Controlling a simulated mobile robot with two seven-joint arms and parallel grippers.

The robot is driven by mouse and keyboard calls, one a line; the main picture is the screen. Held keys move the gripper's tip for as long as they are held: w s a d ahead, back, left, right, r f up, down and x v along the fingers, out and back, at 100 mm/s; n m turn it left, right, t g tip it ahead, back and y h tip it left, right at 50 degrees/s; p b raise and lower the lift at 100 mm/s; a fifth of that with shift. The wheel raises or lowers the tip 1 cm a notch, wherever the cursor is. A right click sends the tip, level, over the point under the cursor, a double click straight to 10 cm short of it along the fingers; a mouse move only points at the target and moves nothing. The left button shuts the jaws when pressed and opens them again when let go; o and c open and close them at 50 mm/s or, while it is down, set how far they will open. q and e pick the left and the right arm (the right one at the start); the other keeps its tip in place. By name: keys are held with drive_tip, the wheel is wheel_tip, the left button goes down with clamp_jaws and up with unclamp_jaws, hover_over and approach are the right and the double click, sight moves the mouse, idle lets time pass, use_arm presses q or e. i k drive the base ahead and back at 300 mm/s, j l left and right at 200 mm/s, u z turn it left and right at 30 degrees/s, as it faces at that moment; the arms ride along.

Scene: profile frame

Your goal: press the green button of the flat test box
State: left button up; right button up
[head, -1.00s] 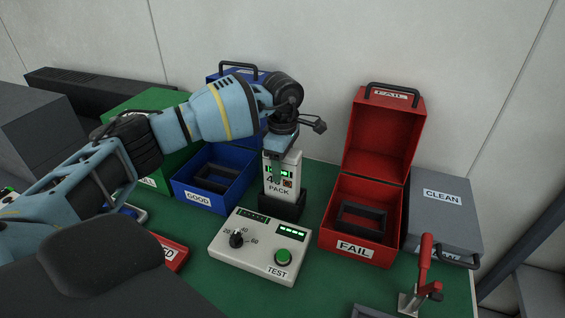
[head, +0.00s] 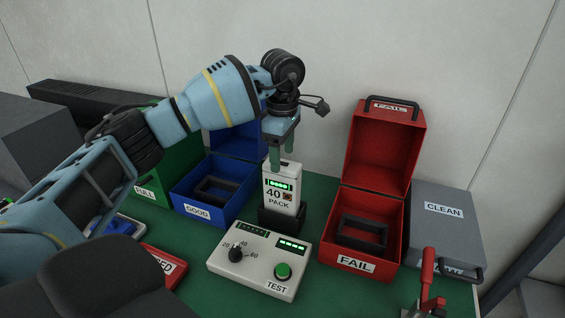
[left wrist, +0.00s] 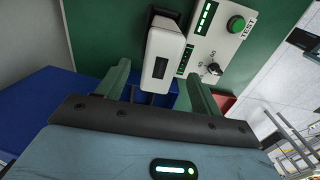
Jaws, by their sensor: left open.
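The flat test box (head: 262,262) lies on the green bench top, with a black knob (head: 236,254), lit green bars and the green button (head: 283,271) at its front right above the word TEST. The box also shows in the left wrist view (left wrist: 220,48), with the green button (left wrist: 236,24) near the top. A white pack (head: 283,190) marked 40 stands upright in a black holder (head: 281,217) behind the box. My left gripper (head: 281,160) is open, its green fingers pointing down at the pack's top. In the left wrist view the pack (left wrist: 165,50) lies between and beyond the fingers. My right gripper is out of view.
An open blue GOOD box (head: 197,209) stands left of the pack, with a green box (head: 150,190) beyond. An open red FAIL box (head: 343,262) and a closed grey CLEAN case (head: 443,235) stand right. A red-handled clamp (head: 427,280) is at the front right.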

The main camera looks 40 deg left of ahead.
sight(282, 270)
drive_tip(key=k, duration=1)
